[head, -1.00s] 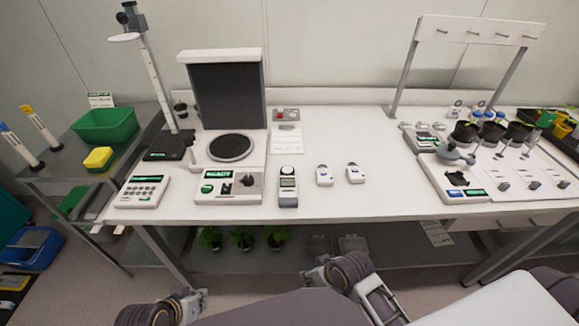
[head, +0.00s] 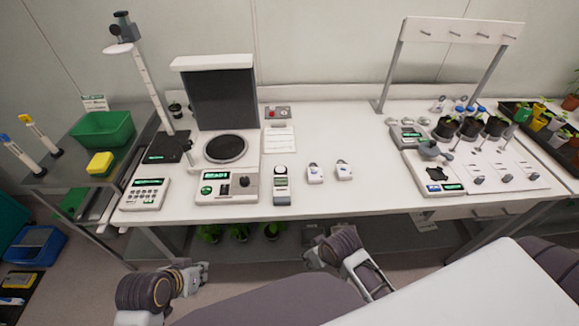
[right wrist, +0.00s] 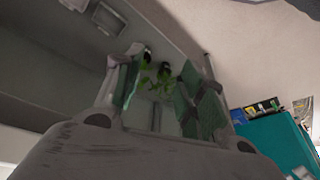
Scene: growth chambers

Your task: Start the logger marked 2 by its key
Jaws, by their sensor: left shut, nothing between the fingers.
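Two small white devices that look like loggers stand side by side on the bench: the left one (head: 315,173) and the right one (head: 344,170). Their numbers and keys are too small to read. My left gripper (head: 202,272) is shut and empty, low in front of the bench and well apart from both devices. My right gripper (head: 313,258) is also in front of the bench, below the devices. In the right wrist view (right wrist: 160,88) its two green-padded fingers are spread with nothing held between them.
A handheld meter (head: 282,185) stands just left of the devices, beside a balance-like instrument (head: 228,188) and a keypad box (head: 145,194). A rack (head: 460,30) and potted plants (head: 470,126) are at the right. Bench surface right of the devices is clear. Plants (right wrist: 150,72) stand under the bench.

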